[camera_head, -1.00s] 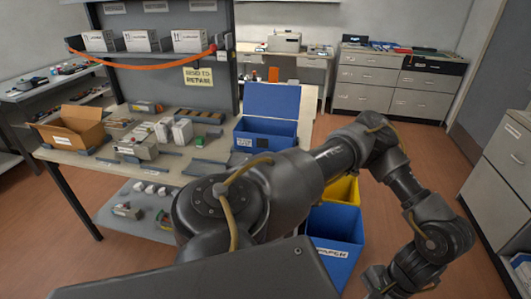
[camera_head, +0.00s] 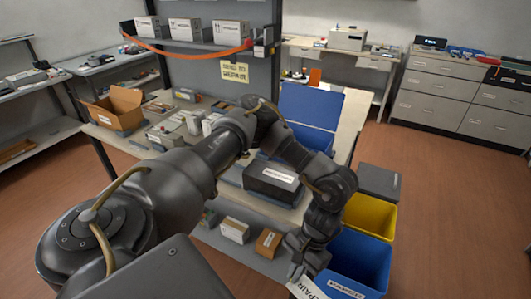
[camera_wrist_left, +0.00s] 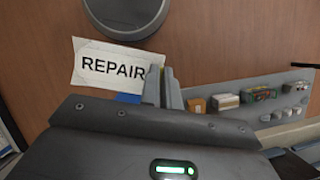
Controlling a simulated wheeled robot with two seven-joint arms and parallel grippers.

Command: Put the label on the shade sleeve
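My left gripper (camera_head: 303,250) reaches down in front of the workbench, near the blue bin. It is shut on a white label (camera_head: 308,287) printed REPAIR. In the left wrist view the label (camera_wrist_left: 112,67) hangs from the fingertips (camera_wrist_left: 165,88) by its right edge, with open floor behind it. A dark box-like piece (camera_head: 270,184) with a white strip on it lies on the bench behind my left arm. It may be the shade sleeve, but I cannot be sure. The label is apart from it. My right gripper is not in view.
A blue bin (camera_head: 352,262), a yellow bin (camera_head: 370,215) and a grey bin (camera_head: 379,182) stand right of the bench. An open blue box (camera_head: 310,105) and a cardboard box (camera_head: 117,108) are on the bench. Small boxes sit on the lower shelf. Floor at right is clear.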

